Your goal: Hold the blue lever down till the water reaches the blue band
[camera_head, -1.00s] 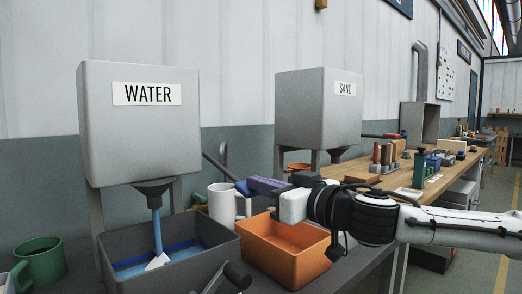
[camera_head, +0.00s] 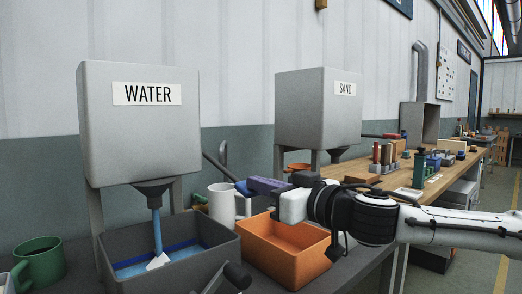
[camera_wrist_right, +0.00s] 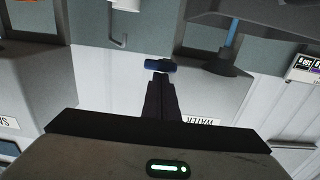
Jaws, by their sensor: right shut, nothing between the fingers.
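The blue lever (camera_head: 243,188) shows as a short blue end behind the white mug in the head view. In the right wrist view the blue lever (camera_wrist_right: 160,66) lies crosswise at the tips of my right gripper (camera_wrist_right: 160,77). My right gripper (camera_head: 258,184) is shut with nothing between its fingers, its tips at the lever. A blue water stream (camera_head: 157,232) runs from the spout of the WATER tank (camera_head: 135,140) into the grey bin (camera_head: 205,272). Water (camera_head: 128,272) lies in the bin, close below the blue band (camera_head: 182,246) on its inner wall.
An orange bin (camera_head: 290,266) stands right of the grey one, under my right arm. The white mug (camera_head: 222,204) is close to the lever. A green mug (camera_head: 40,262) stands at the left. The SAND tank (camera_head: 318,110) is behind my right gripper.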

